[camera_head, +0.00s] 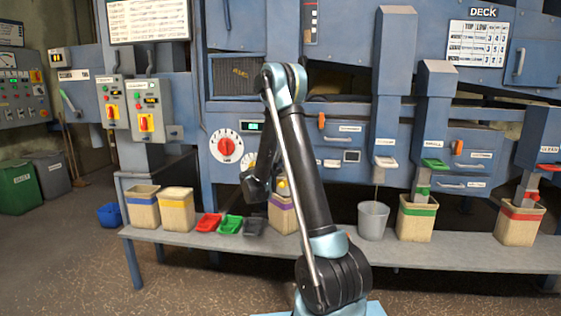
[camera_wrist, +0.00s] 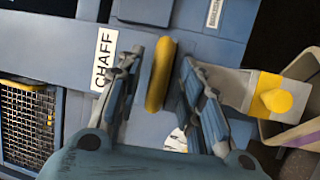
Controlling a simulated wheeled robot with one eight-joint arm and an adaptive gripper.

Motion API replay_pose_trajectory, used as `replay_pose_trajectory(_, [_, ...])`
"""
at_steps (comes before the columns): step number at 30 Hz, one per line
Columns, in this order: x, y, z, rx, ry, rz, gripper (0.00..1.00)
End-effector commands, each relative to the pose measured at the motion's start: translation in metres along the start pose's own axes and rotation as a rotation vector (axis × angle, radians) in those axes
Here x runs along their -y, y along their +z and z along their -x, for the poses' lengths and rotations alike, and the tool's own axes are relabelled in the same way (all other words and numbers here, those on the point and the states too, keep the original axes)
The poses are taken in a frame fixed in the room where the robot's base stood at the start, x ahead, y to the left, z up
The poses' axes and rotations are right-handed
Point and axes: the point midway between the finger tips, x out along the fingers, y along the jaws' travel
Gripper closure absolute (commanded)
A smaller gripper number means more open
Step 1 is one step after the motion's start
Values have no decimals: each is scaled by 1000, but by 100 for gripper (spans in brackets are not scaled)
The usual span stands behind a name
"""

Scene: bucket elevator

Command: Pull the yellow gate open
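In the wrist view, the yellow gate's rounded handle (camera_wrist: 160,76) stands out from a blue panel beside a "CHAFF" label (camera_wrist: 105,58). My gripper (camera_wrist: 162,62) has one finger on each side of the handle. The fingers are apart, with a visible gap on both sides of the handle. In the head view, my black arm hides the gate handle and most of my gripper.
A grey spout with a yellow knob (camera_wrist: 278,100) is right of my fingers, above a bin with a purple band (camera_wrist: 300,136). A mesh grille (camera_wrist: 28,122) is at left. Red, green and dark scoops (camera_head: 231,224) lie on the bench (camera_head: 450,254).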

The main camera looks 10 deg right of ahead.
Motion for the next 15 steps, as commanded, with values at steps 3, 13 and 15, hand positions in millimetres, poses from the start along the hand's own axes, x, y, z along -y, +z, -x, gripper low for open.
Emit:
replay_pose_trajectory(3, [0,1,-9,1,0,0,65])
replay_pose_trajectory(13, [0,0,-12,0,0,0,65])
replay_pose_trajectory(15, [0,0,-12,0,0,0,74])
